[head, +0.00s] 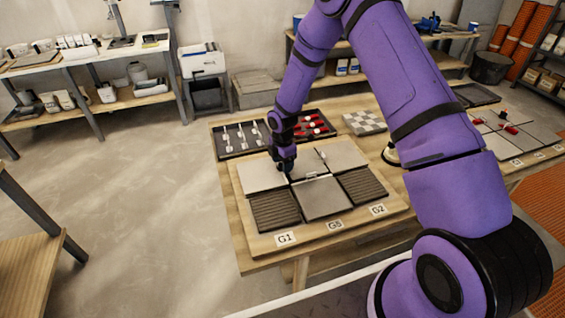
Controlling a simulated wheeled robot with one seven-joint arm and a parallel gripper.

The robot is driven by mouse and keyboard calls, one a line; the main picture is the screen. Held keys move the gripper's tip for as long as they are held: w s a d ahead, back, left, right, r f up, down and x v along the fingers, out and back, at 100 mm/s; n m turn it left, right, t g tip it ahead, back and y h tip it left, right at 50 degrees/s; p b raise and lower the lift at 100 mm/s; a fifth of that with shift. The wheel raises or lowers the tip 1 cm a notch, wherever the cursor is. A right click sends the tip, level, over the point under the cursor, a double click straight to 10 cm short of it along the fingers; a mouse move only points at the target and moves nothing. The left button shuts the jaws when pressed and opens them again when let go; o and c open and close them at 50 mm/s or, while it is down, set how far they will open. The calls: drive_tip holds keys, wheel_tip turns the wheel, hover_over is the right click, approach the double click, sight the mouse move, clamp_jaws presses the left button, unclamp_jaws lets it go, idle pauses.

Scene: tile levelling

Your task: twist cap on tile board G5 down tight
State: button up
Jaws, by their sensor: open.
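The tile board (375,224) lies on the wooden table, with plain grey and dark ribbed tiles set on it. The G5 label (334,225) is on its front edge, between the G1 label (285,239) and the G2 label (378,210). My gripper (287,172) points down over the joint behind the front middle grey tile (322,200). Its jaws are open, though the fingers look small and dark here. A cap at the joint under my gripper cannot be made out; the gripper covers that spot. A small pale upright piece (321,155) stands between the back tiles.
Behind the board are a dark tray (240,138) with several pale pieces and another with red pieces (312,125). A checkered tile sheet (364,122) lies to their right. More tiles with red pieces (508,129) are at far right. Open floor lies left of the table.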

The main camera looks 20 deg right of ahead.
drive_tip(key=shift+f, duration=0.1)
drive_tip(key=c, duration=0.9)
drive_tip(key=shift+c, duration=0.2)
